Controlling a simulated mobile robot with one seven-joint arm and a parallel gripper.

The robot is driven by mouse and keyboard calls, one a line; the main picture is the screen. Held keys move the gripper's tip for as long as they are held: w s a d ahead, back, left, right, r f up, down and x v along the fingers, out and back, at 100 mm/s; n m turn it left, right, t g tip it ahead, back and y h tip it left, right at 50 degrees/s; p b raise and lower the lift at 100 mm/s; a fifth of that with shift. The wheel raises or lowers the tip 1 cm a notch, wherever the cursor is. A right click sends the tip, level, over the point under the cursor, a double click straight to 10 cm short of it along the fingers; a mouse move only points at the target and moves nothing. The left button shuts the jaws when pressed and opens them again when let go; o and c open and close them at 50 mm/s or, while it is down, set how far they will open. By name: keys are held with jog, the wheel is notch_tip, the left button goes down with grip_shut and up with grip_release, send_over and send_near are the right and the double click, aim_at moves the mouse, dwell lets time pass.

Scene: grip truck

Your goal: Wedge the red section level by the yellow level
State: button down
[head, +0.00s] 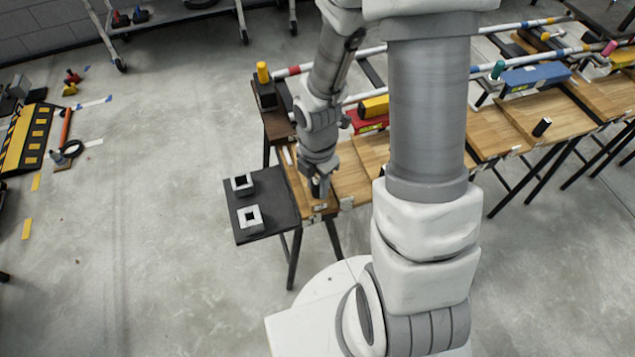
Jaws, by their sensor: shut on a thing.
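The red section (371,124) rests at the far side of the wooden table (352,185), partly hidden by my arm. The yellow level (374,106) lies on top of it; its right end is hidden behind my arm, and its bubble is too small to read. My gripper (319,192) points down over the near left corner of the table, in front of the red section and apart from it. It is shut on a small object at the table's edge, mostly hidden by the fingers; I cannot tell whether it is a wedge.
A dark side shelf (268,228) at the left holds two square metal pieces (250,219). A yellow-topped post (263,73) stands at the back left corner. A blue section (535,76) and a black cylinder (542,127) are on the right.

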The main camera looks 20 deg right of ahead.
jog(key=shift+f, duration=0.3)
jog(key=shift+w, duration=2.65)
jog(key=shift+w+p, duration=0.7)
jog(key=shift+w, duration=4.95)
jog(key=shift+r, duration=0.1)
jog(key=c, duration=0.5)
grip_release()
jog(key=shift+w, duration=0.1)
jog(key=shift+o, duration=0.5)
